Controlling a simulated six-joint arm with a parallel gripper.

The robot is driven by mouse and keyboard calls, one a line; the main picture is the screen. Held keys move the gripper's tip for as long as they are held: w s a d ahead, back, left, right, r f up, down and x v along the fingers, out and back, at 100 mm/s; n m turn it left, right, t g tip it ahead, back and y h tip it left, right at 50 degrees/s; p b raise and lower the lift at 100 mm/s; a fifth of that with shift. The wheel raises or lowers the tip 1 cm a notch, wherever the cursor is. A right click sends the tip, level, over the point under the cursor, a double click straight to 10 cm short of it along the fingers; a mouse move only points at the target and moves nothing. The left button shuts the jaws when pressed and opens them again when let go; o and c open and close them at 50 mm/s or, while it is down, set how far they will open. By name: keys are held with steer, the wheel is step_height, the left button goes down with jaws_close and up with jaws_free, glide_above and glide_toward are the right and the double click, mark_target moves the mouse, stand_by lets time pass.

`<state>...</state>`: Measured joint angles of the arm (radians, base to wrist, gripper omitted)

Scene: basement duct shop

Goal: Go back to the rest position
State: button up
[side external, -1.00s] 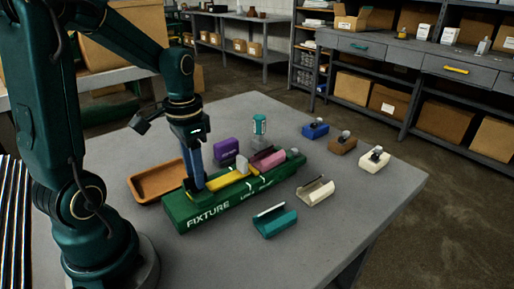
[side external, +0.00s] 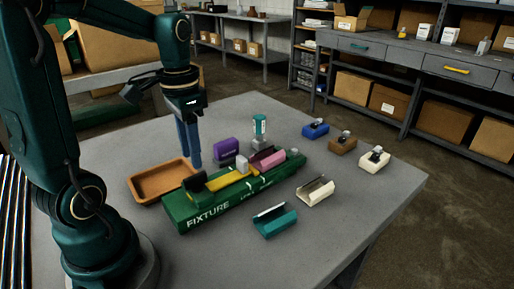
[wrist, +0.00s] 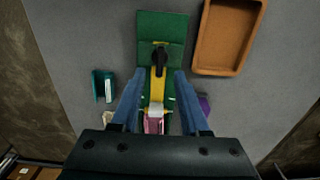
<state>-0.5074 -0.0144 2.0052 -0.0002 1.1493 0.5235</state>
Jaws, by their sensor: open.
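My gripper (side external: 190,160) hangs pointing down with its blue fingers spread and nothing between them. It is above the left part of the green fixture (side external: 222,209), clear of it. In the wrist view, my gripper (wrist: 154,82) has its two fingers on either side of the fixture (wrist: 160,26). A yellow strip (side external: 228,179) lies along the fixture top, with a black piece (side external: 194,182) at its left end and a pink part (side external: 268,160) at its right. The pink part also shows between the fingers in the wrist view (wrist: 154,126).
An orange tray (side external: 147,199) is left of the fixture. Teal (side external: 275,222) and cream (side external: 315,191) channels lie in front. Blue (side external: 315,129), brown (side external: 342,144) and white (side external: 375,160) blocks sit at right.

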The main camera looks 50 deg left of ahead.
steer(key=s+d+r+t, duration=0.1)
steer(key=s+d+t, duration=0.1)
steer(key=d, duration=0.3)
steer(key=s+d+r+t, duration=0.1)
steer(key=s+d+t, duration=0.1)
steer(key=d, duration=0.3)
steer(key=shift+d+r+t, duration=0.3)
steer(key=shift+t, duration=0.5)
